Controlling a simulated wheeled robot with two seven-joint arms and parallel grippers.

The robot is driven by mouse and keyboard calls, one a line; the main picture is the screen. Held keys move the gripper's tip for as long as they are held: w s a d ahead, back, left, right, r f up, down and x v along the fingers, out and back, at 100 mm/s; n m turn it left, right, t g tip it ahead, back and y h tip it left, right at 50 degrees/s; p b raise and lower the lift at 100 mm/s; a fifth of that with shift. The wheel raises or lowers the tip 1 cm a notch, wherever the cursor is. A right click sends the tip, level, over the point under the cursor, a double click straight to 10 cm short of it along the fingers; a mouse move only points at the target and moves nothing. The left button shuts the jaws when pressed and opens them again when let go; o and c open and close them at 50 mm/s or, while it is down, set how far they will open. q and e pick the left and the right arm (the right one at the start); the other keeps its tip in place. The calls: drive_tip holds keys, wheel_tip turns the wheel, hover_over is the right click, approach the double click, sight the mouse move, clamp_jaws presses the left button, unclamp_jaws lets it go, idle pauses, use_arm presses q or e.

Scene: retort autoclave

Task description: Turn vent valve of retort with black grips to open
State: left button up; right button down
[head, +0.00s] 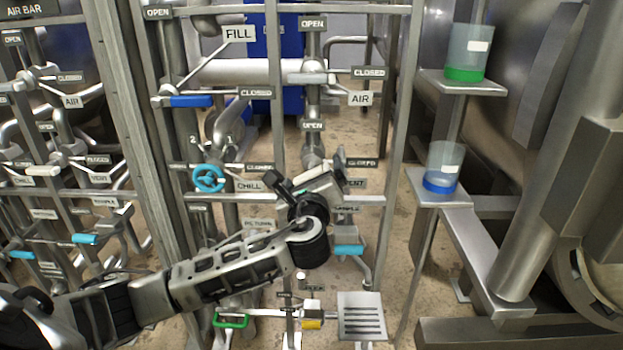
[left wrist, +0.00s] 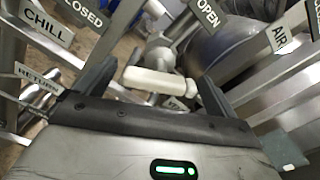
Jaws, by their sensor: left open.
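In the left wrist view the gripper (left wrist: 156,78) is open. A white lever grip (left wrist: 155,82) lies crosswise between its fingers, with a grey valve body (left wrist: 160,48) behind it. I cannot tell whether the fingers touch the grip. OPEN (left wrist: 208,12) and CLOSED (left wrist: 84,12) signs stand beyond. I make out no black grips. My right gripper is not in view.
Two beakers stand on shelves (head: 440,188) at right. A second rack (head: 45,170) fills the left.

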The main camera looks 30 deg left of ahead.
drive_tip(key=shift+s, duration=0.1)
use_arm(q)
drive_tip(key=c, duration=1)
drive_tip(key=shift+n, duration=0.4)
drive_tip(key=n+p, duration=0.1)
drive_tip(key=n, duration=0.2)
drive_tip(key=shift+n, duration=0.3)
drive_tip(key=n, duration=0.5)
drive_tip(key=shift+f+n, duration=0.1)
drive_tip(key=shift+n, duration=1.1)
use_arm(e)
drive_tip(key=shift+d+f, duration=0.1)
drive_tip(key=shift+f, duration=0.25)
use_arm(q)
drive_tip(key=shift+n, duration=0.3)
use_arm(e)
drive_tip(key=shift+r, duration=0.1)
use_arm(q)
drive_tip(key=o, duration=1)
